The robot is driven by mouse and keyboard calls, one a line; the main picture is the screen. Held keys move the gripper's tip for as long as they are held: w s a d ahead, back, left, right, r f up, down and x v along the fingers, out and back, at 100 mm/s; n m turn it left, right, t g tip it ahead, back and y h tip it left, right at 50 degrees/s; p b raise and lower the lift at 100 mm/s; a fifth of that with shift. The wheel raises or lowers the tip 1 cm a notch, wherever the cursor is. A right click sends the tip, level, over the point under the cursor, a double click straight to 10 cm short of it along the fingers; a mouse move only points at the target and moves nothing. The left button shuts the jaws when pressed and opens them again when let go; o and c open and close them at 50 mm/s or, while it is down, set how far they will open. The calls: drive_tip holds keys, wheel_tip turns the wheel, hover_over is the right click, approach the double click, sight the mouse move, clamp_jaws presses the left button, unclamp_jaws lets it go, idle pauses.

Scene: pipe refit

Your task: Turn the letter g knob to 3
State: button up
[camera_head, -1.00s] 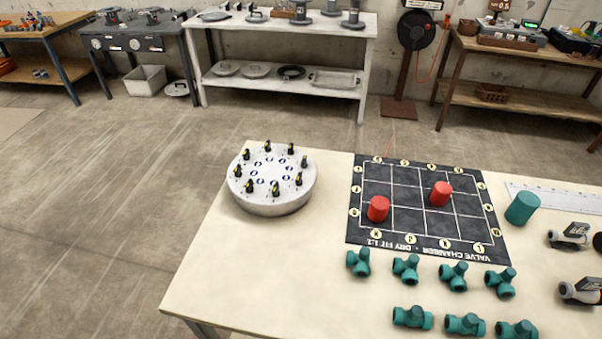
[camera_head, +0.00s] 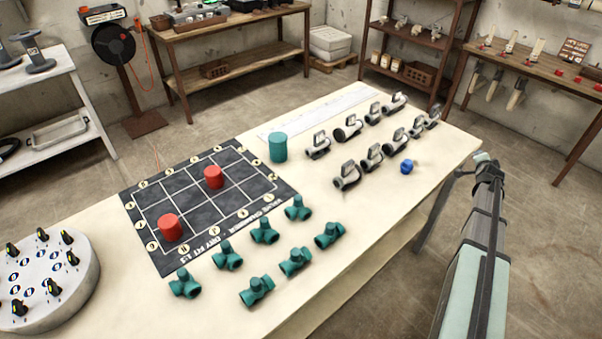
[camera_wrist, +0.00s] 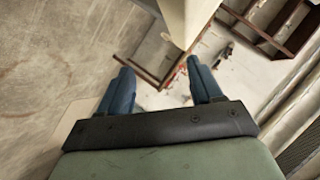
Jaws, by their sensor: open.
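A round grey-white dial plate (camera_head: 82,283) stands at the left end of the cream table in the head view, cut by the picture's edge. Several black knobs with yellow marks (camera_head: 68,237) ring its top. Their letters are too small to read, so I cannot tell which is g. In the head view my arm rises at the right, beside the table's right end and far from the dial. My gripper (camera_wrist: 160,92) shows in the wrist view with its two blue fingers apart and nothing between them.
A black grid mat (camera_head: 180,216) holds two red cylinders (camera_head: 214,177). Several teal pipe fittings (camera_head: 265,230) lie in front of it. A teal cylinder (camera_head: 278,147), several grey valves (camera_head: 347,176) and a blue piece (camera_head: 406,167) are to the right. A ruler lies at the back.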

drive_tip(key=w+a+r+m+t, duration=0.1)
drive_tip(key=w+r+m+t, duration=0.15)
drive_tip(key=w+r, duration=1.1)
drive_tip(key=w+a+r+n+y, duration=0.2)
drive_tip(key=w+a+r, duration=0.2)
drive_tip(key=a, duration=0.3)
drive_tip(key=w+a+n+g+y, duration=0.15)
drive_tip(key=a+n+y, duration=0.6)
drive_tip(key=a, duration=2.25)
drive_tip(key=s+a+r+n+g+y, duration=0.1)
drive_tip(key=s+a+n+g, duration=0.3)
drive_tip(key=a, duration=0.9)
drive_tip(key=s+a+n+y, duration=0.1)
drive_tip(key=a+n, duration=0.4)
drive_tip(key=a, duration=0.8)
drive_tip(key=s+a+n+g+y, duration=0.1)
drive_tip(key=s+a+n+g, duration=0.15)
drive_tip(key=s+a, duration=0.45)
drive_tip(key=s+a+n+g+y, duration=0.1)
drive_tip(key=s+a+n, duration=0.3)
drive_tip(key=a, duration=0.8)
drive_tip(key=n+g+h, duration=0.5)
drive_tip(key=n+g, duration=0.4)
drive_tip(key=n, duration=1.1)
approach(69, 255)
drive_tip(key=shift+m, duration=0.25)
drive_tip(key=x, duration=0.8)
drive_tip(key=shift+s+a+f, duration=0.1)
drive_tip(key=shift+f, duration=0.2)
